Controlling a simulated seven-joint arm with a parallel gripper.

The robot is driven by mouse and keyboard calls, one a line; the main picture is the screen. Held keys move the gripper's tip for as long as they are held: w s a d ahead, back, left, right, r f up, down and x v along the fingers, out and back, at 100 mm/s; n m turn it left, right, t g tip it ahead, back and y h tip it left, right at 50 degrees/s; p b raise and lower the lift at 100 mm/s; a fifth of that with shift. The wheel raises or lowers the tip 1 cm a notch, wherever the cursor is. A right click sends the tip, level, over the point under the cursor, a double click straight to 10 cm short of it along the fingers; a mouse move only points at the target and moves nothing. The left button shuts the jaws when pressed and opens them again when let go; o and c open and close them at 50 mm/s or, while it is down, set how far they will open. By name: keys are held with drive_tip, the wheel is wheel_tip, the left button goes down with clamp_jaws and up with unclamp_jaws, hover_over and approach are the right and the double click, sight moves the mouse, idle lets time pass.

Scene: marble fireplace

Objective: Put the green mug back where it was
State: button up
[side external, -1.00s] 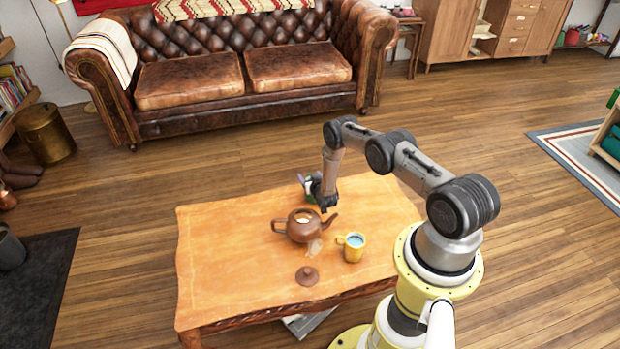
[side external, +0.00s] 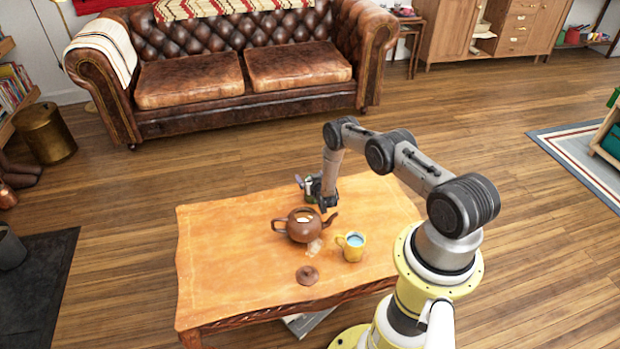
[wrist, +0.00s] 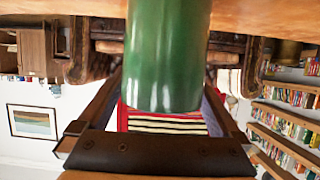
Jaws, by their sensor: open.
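The green mug (wrist: 167,55) fills the top middle of the wrist view, which looks upside down, with the tabletop along its top edge. My gripper (wrist: 163,85) is open, with a finger on each side of the mug; I cannot tell whether either touches it. In the side view my gripper (side external: 318,190) is low over the back of the wooden table (side external: 225,270). Only a bit of the green mug (side external: 309,199) shows there, mostly hidden by the gripper.
A brown teapot (side external: 303,226) stands just in front of my gripper, its spout toward the right. A yellow mug (side external: 351,246) with bluish contents and the teapot's lid (side external: 307,275) are nearer the front. The table's left part is clear.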

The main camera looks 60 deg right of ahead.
drive_tip(key=v, duration=0.3)
drive_tip(key=w+a+r+n+y, duration=0.1)
drive_tip(key=w+a+r, duration=0.15)
drive_tip(key=r, duration=0.55)
drive_tip(key=w+a+r+y, duration=0.1)
drive_tip(key=w+r, duration=0.2)
drive_tip(key=r, duration=0.4)
drive_tip(key=w+a+r+n+y, duration=0.1)
drive_tip(key=w+a+r, duration=0.1)
drive_tip(key=r, duration=0.6)
drive_tip(key=s+a+r+n+y, duration=0.1)
drive_tip(key=a+r+y, duration=0.1)
drive_tip(key=a+r, duration=0.5)
drive_tip(key=s+a+r+n+y, duration=0.1)
drive_tip(key=a+r, duration=0.3)
drive_tip(key=r, duration=0.5)
drive_tip(key=s+a+r+n+g+y, duration=0.1)
drive_tip(key=s+a+r+n+y, duration=0.15)
drive_tip(key=s+a+r, duration=1.1)
drive_tip(key=s+a+n+g, duration=0.1)
drive_tip(key=s+a, duration=0.1)
drive_tip(key=s, duration=0.9)
drive_tip(key=s+a+n+g, duration=0.1)
drive_tip(key=s+a, duration=0.1)
drive_tip(key=s, duration=1)
drive_tip(key=shift+f+g+y, duration=0.4)
drive_tip(key=shift+f+y, duration=0.05)
